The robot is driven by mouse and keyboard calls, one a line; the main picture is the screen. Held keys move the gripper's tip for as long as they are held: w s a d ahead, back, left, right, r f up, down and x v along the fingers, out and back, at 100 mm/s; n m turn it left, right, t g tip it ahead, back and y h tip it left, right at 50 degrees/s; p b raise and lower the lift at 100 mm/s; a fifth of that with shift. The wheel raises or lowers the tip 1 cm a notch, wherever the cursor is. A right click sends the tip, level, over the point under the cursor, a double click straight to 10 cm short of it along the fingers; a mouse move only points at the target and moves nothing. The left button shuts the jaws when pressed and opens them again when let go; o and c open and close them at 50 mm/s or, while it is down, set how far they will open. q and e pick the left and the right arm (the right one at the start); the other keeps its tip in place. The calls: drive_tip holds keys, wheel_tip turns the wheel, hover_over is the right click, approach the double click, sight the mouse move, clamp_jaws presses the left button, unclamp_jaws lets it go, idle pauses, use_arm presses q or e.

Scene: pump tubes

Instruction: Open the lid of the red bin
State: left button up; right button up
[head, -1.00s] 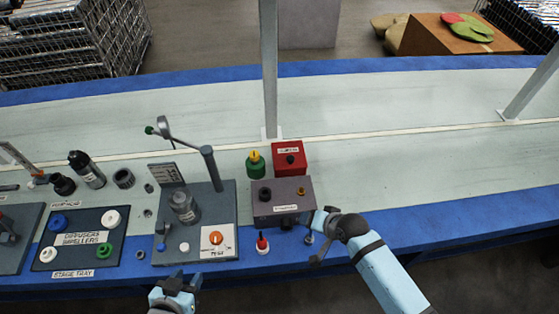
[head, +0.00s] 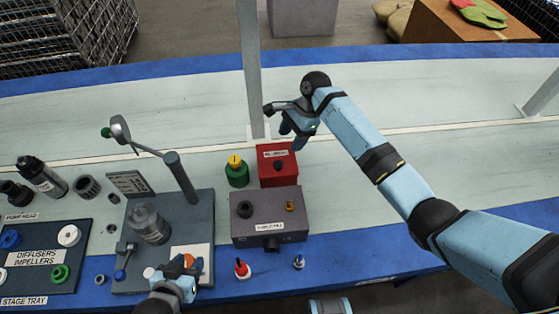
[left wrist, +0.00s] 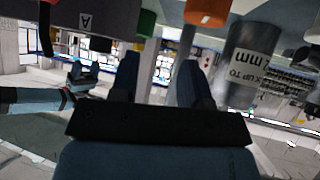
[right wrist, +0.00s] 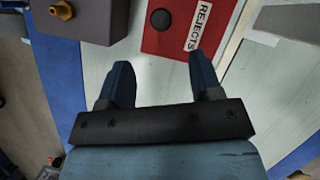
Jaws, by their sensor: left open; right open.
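The red bin (head: 270,152) stands behind the grey box, with its lid shut and a black knob (head: 278,165) on top. In the right wrist view the red bin (right wrist: 165,42) shows its white REJECTS label and the knob (right wrist: 161,19). My right gripper (head: 294,139) is open and empty, above the bin's back right side. Its fingers (right wrist: 158,80) are spread in the right wrist view, apart from the knob. My left gripper (head: 187,263) is open near the front of the grey fixture plate, with its fingers (left wrist: 158,78) apart and nothing between them.
A grey box (head: 265,215) stands directly in front of the bin. A green jar with a yellow top (head: 236,172) is at the bin's left. A metal post (head: 250,75) rises behind it. The pale bench (head: 400,160) to the right is clear beneath my right arm.

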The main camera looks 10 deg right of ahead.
sight(278, 164)
drive_tip(key=b+x, duration=0.1)
drive_tip(key=x, duration=0.9)
drive_tip(key=shift+a, duration=0.1)
clamp_jaws()
